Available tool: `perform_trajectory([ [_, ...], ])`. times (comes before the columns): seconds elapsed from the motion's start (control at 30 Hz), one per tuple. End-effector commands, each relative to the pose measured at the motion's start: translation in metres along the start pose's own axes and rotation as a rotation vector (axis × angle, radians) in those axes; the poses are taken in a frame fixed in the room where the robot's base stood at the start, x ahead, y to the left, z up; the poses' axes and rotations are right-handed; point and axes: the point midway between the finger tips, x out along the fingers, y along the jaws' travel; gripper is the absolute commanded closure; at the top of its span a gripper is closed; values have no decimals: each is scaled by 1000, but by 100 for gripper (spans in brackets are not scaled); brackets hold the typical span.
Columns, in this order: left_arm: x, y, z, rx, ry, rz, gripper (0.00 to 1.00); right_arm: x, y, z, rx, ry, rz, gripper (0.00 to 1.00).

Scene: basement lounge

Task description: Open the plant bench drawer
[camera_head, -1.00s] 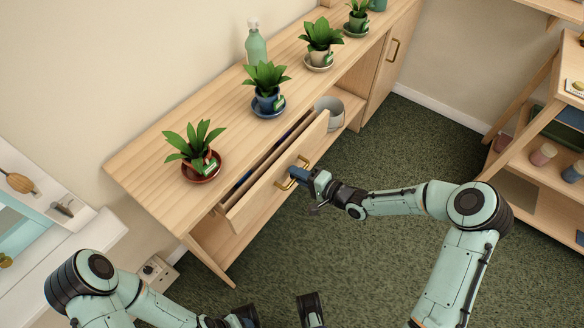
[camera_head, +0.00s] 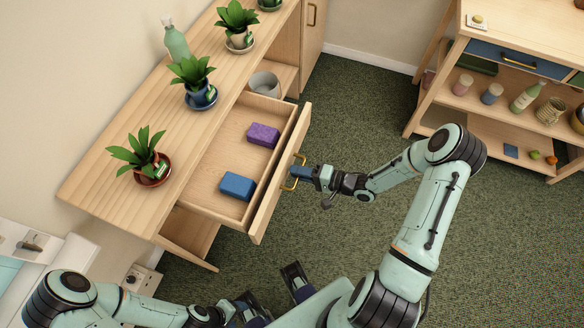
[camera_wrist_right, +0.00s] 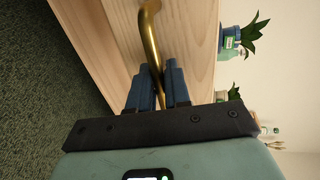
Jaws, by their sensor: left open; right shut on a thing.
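The plant bench (camera_head: 110,190) is a long wooden bench along the wall at the left in the head view. Its drawer (camera_head: 206,180) is pulled well out, with a blue block (camera_head: 237,186) and a purple block (camera_head: 263,135) lying inside. The drawer's brass handle (camera_head: 289,182) is on its front panel and also shows in the right wrist view (camera_wrist_right: 150,35). My right gripper (camera_head: 297,173) is shut on the handle, its blue fingers on either side of the bar (camera_wrist_right: 160,86). My left gripper (camera_head: 270,290) is open and empty, low in the view and away from the bench.
Potted plants (camera_head: 148,167) on saucers and a green bottle (camera_head: 175,40) stand on the bench top. A grey pot (camera_head: 265,84) sits in the open shelf beside the drawer. A wooden shelf unit (camera_head: 480,125) stands at the right. The green carpet (camera_head: 350,110) between is clear.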

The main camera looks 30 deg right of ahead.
Motion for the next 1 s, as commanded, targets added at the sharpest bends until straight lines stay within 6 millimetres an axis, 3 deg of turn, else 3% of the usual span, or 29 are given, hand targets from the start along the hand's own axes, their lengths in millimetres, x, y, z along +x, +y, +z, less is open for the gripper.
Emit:
perform_trajectory([
  [0.37, 0, 0, 0, 0, 1, 0, 40, -2, -1, -2, -3, 3, -3, 100],
  [0.4, 0, 0, 0, 0, 1, 0, 40, -1, -1, -2, -3, 3, -3, 70],
  [0.77, -1, 0, 0, 1, 1, 0, 40, -5, 0, -1, -2, 2, 0, 70],
  [1.0, -3, 1, 0, 1, 2, 1, 40, -44, 0, -2, -2, 6, 2, 70],
])
